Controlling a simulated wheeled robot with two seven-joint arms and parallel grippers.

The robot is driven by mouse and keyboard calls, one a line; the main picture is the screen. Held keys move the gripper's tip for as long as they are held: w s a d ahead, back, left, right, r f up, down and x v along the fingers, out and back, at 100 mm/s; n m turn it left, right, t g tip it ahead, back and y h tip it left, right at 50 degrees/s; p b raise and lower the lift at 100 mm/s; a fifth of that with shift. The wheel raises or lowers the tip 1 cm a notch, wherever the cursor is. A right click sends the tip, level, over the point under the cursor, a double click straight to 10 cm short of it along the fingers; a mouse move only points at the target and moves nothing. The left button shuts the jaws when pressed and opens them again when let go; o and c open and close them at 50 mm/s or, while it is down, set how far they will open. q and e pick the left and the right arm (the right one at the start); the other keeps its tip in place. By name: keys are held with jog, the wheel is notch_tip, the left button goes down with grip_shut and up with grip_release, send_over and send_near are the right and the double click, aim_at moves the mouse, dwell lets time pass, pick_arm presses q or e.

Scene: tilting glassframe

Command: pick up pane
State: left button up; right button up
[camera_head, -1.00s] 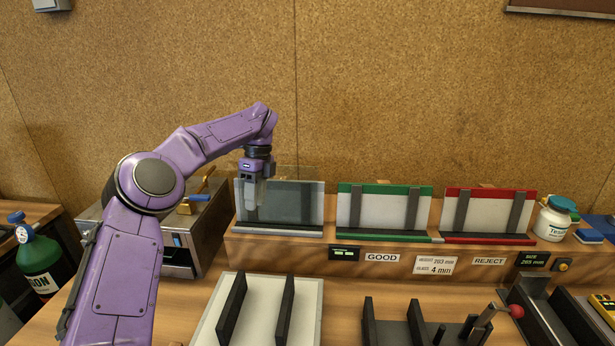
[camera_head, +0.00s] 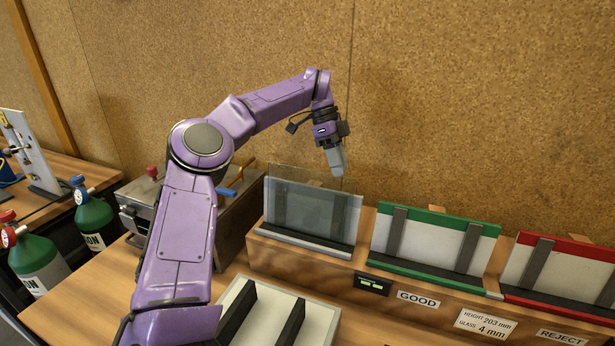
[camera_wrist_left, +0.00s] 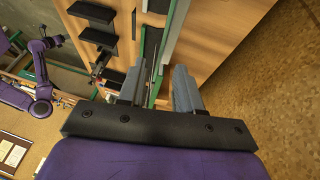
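The pane (camera_head: 293,178) is a clear glass sheet standing upright in the leftmost, grey rack (camera_head: 305,243). Its faint top edge rises above the rack's grey back plate. My left gripper (camera_head: 339,174) points down at the pane's upper right corner, above the rack. In the left wrist view its two grey fingers (camera_wrist_left: 158,85) stand apart, with thin upright edges showing beyond the gap. I cannot tell whether a finger touches the glass. My right gripper is out of view.
A green-edged rack (camera_head: 435,210) over the GOOD label and a red-edged rack (camera_head: 565,244) stand to the right. A white tray with black bars (camera_head: 292,328) lies in front. A metal machine (camera_head: 140,208) and green gas bottles (camera_head: 93,222) are at left.

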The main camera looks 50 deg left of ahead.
aim_at(343, 179)
pick_arm(q)
jog(key=p+x, duration=0.1)
jog(key=x, duration=0.3)
jog(key=shift+s, duration=0.1)
jog(key=shift+s+d+f+p, duration=0.15)
jog(key=shift+f+p, duration=0.15)
jog(key=shift+f, duration=0.2)
grip_shut()
dwell(0.8)
